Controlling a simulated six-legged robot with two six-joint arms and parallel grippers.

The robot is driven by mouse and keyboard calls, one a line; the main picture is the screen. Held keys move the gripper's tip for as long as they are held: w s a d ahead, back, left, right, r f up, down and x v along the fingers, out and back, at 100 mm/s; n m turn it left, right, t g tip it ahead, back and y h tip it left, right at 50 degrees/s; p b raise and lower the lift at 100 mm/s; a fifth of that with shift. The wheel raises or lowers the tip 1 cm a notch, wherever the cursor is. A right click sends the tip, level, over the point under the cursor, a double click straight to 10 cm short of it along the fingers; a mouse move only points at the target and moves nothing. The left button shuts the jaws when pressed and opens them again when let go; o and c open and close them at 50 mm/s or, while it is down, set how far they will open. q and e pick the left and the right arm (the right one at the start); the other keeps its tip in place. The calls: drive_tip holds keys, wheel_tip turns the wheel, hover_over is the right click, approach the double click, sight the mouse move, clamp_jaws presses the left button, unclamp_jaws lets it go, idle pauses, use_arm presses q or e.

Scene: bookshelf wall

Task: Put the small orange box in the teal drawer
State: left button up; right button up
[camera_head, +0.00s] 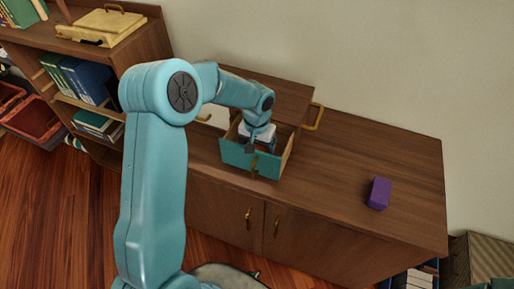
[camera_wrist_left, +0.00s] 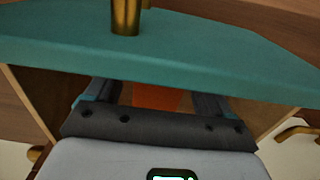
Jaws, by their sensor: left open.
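The teal drawer (camera_head: 238,161) is pulled open from a wooden unit on top of the cabinet. Its teal front also crosses the upper part of the left wrist view (camera_wrist_left: 180,62), with a brass knob on it. My left gripper (camera_head: 251,147) points down into the drawer. In the left wrist view its two fingers (camera_wrist_left: 157,92) are apart. The small orange box (camera_wrist_left: 156,97) shows between and beyond them, inside the drawer, partly covered by the drawer front and gripper. I cannot tell whether the fingers touch it. The head view hides the box.
A purple block (camera_head: 379,193) lies on the right of the cabinet top (camera_head: 335,170), with clear wood around it. A brass handle (camera_head: 314,117) sticks out beside the wooden unit. A bookshelf (camera_head: 150,45) stands at the left.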

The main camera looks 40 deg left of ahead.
sight(257, 148)
use_arm(q)
drive_tip(key=shift+w+r, duration=0.1)
drive_tip(key=shift+r, duration=0.45)
wheel_tip(257, 148, up, 11)
idle(0.4)
